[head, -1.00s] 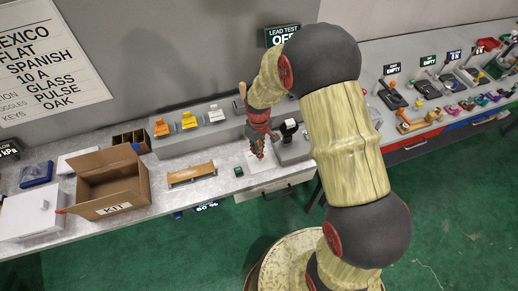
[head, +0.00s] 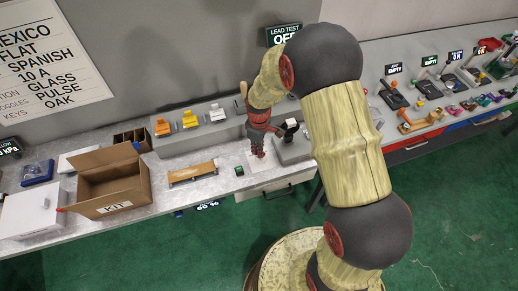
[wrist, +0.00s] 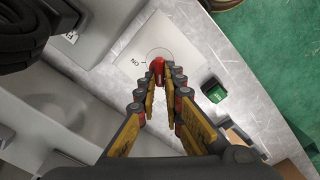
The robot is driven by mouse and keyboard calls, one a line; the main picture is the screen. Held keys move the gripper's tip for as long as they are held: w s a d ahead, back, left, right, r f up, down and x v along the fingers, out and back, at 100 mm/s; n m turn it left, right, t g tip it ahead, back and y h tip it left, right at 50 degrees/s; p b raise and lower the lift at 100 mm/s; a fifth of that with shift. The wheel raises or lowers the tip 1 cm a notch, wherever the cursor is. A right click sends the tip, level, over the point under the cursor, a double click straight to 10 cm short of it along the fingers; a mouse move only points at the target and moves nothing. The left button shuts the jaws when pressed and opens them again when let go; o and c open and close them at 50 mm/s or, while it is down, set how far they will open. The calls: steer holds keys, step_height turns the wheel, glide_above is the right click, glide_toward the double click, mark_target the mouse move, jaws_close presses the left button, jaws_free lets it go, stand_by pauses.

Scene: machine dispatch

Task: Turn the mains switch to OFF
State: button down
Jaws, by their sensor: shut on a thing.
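The mains switch is a small red knob (wrist: 157,68) on a white plate (wrist: 130,72) marked ON, seen in the wrist view. My gripper (wrist: 159,85) points down at it, with the fingertips closed on the knob. The lettering ON is beside the knob on the left. No OFF lettering is readable there. In the head view my gripper (head: 257,153) is low over the bench, and the fingers hide the knob. Part of the white plate (head: 254,165) shows beneath them.
A small green-topped block (head: 239,171) stands just left of the plate. A wooden-topped rack (head: 193,173) and an open carton marked KIT (head: 112,185) are farther left. A grey raised shelf (head: 190,140) runs behind. A grey unit (head: 293,148) stands close on the right.

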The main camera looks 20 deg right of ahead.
steer(key=c, duration=2)
jaws_free()
steer(key=shift+o, duration=0.4)
step_height(320, 180, up, 12)
